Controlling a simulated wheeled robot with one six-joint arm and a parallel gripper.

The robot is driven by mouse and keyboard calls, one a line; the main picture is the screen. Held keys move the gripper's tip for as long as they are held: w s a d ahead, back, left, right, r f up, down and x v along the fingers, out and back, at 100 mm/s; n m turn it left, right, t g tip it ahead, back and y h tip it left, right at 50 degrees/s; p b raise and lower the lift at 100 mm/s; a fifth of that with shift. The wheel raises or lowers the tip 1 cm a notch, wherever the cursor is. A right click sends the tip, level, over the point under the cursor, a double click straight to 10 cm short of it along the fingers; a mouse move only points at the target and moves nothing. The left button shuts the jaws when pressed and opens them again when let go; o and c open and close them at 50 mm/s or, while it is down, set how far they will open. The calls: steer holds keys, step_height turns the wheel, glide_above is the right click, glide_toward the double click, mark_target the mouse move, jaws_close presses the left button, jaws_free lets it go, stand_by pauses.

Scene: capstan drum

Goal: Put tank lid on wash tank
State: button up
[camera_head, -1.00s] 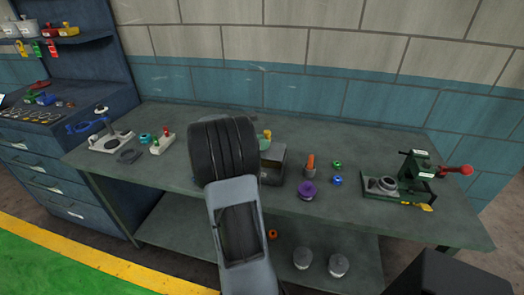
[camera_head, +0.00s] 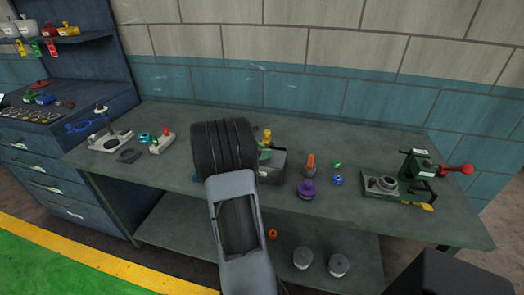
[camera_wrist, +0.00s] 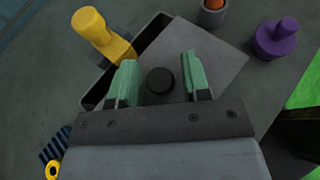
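The wash tank, a dark grey box (camera_head: 270,170), stands on the bench by my gripper, partly hidden by my arm in the head view. In the wrist view, a grey flat plate with a black knob, seemingly the tank lid (camera_wrist: 215,60), lies over part of the tank (camera_wrist: 153,32). A dark strip of the tank shows along the plate's left side. I cannot tell whether the plate is seated. My gripper (camera_wrist: 160,72) has its green fingers apart on either side of the black knob, with small gaps visible. A yellow knobbed piece (camera_wrist: 92,24) stands at the tank's left.
A purple knobbed piece (camera_head: 306,190) and an orange-topped piece (camera_head: 310,161) stand right of the tank. Small green and blue pieces lie beyond. A green press with a red handle (camera_head: 455,169) is at the bench's right. A white-based stand (camera_head: 110,140) is at the left.

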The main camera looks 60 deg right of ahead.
steer(key=shift+o, duration=0.7)
steer(key=shift+r, duration=0.15)
steer(key=shift+a+r, duration=0.1)
steer(key=shift+r, duration=0.05)
steer(key=v, duration=1.2)
steer(key=s+a+f+m+t+y, duration=0.1)
steer(key=s+a+m+t+y, duration=0.1)
steer(key=a, duration=0.9)
steer(key=s+a+f+m+t+y, duration=0.1)
steer(key=a+m+t+y, duration=0.3)
steer(key=a, duration=0.7)
steer(key=s+a+f+m+t+y, duration=0.1)
steer(key=s+a+m+t+y, duration=0.1)
steer(key=a+m+y, duration=0.4)
steer(key=a+t, duration=0.1)
steer(key=a, duration=0.4)
steer(key=shift+s+a+m, duration=0.3)
steer(key=shift+s+a, duration=0.1)
steer(key=shift+r+t+p, duration=0.3)
steer(key=shift+r+p, duration=0.75)
steer(key=shift+r, duration=0.35)
